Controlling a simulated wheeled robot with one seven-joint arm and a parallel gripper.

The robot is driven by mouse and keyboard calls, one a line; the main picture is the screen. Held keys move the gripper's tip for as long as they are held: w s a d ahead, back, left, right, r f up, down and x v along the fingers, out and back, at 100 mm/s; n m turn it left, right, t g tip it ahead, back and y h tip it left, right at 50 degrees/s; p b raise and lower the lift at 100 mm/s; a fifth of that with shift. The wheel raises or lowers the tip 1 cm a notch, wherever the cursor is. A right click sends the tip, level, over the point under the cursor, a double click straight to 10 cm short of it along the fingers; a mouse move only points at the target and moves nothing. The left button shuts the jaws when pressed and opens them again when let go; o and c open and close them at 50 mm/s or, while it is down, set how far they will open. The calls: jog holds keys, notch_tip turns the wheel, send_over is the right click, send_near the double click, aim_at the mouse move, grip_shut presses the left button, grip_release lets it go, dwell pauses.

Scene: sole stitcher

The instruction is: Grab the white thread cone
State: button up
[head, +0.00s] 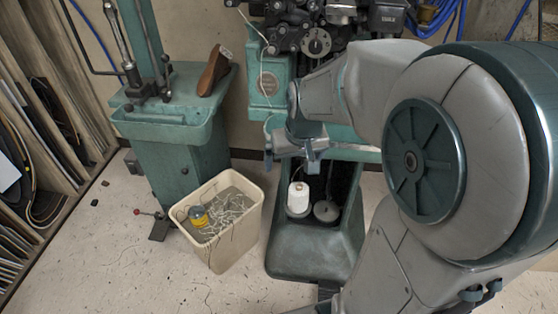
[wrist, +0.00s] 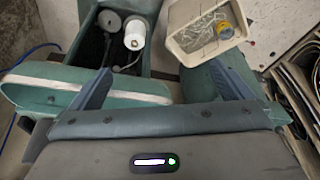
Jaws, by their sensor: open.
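The white thread cone (head: 298,200) stands upright in the open recess of the green machine base (head: 310,258), toward the recess's left side in the head view. It also shows near the top of the wrist view (wrist: 135,36), with its top facing the camera. My gripper (head: 290,162) is open and empty, above and behind the cone in the head view and apart from it. In the wrist view its two fingers (wrist: 165,70) are spread wide, and the cone lies beyond them, nearer the left finger.
A round grey disc (head: 326,211) sits beside the cone in the recess. A cream bin (head: 238,235) of thread scraps with a yellow-labelled spool (head: 198,216) stands to the left. The green stitcher (head: 283,75) rises behind my gripper. Floor is clear at front left.

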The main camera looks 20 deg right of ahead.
jog(key=b, duration=0.9)
send_over(299, 193)
jog(key=s+a, duration=0.6)
jog(key=s, duration=0.4)
notch_tip(299, 193, down, 18)
jog(key=shift+t, duration=0.5)
jog(key=w+d+f+b, duration=0.2)
jog(key=w+f+b, duration=0.2)
jog(key=f, duration=0.5)
jog(key=w+d+f+b, duration=0.2)
jog(key=w+f+b, duration=0.2)
jog(key=f, duration=0.5)
jog(key=w+d+f+b, duration=0.3)
jog(key=w+f+b, duration=0.1)
jog(key=f, duration=0.4)
jog(key=shift+w+f, duration=0.1)
jog(key=shift+f, duration=0.3)
jog(key=shift+r, duration=0.1)
jog(key=c, duration=1.2)
